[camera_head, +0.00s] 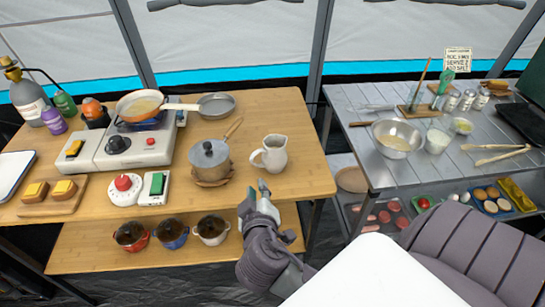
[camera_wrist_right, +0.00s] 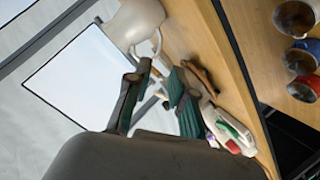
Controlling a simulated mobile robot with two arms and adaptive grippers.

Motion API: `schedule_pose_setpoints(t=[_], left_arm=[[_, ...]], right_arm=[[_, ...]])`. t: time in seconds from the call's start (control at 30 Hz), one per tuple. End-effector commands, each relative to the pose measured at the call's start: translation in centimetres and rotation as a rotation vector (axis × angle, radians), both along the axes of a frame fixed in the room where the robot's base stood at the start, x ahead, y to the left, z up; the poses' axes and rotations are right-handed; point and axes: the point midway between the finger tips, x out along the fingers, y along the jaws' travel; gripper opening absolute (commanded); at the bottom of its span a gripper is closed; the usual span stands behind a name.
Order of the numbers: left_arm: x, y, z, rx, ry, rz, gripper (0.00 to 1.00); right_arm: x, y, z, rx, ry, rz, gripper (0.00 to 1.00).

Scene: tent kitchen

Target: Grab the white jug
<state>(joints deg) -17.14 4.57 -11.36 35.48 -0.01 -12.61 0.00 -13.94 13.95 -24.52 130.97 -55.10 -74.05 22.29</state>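The white jug (camera_head: 275,153) stands upright near the right end of the wooden table, with its handle toward the left. My right gripper (camera_head: 254,194) is in front of the jug, near the table's front edge, and apart from it. In the right wrist view, my right gripper (camera_wrist_right: 160,88) has its two fingers spread with nothing between them. The jug (camera_wrist_right: 134,22) shows there at the top, beyond the fingertips, with its handle toward the fingers. My left gripper is not in view.
A grey pot (camera_head: 209,158) with a wooden handle stands left of the jug. A timer (camera_head: 124,188) and a green-topped device (camera_head: 154,187) lie farther left. The table right of the jug is clear. A metal table (camera_head: 358,104) stands to the right.

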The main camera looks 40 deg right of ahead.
Motion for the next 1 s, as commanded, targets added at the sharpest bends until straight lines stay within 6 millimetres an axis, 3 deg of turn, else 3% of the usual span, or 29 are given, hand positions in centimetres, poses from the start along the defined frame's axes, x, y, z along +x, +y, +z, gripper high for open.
schedule_pose_setpoints(t=[0.2, 0.47, 0.7, 1.0], left_arm=[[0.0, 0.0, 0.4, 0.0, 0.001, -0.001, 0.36], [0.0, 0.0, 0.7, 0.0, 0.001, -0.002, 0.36], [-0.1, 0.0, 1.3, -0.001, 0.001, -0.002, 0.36], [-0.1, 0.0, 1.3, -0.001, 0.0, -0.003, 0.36]], right_arm=[[3.3, -2.1, -1.2, -0.004, 0.0, 0.002, 0.23], [5.0, -3.2, -1.7, -0.002, 0.001, 0.002, 0.23], [7.9, -5.0, -2.6, -0.004, 0.002, 0.003, 0.23], [8.6, -5.5, -3.0, 0.0, 0.001, 0.003, 0.23]])
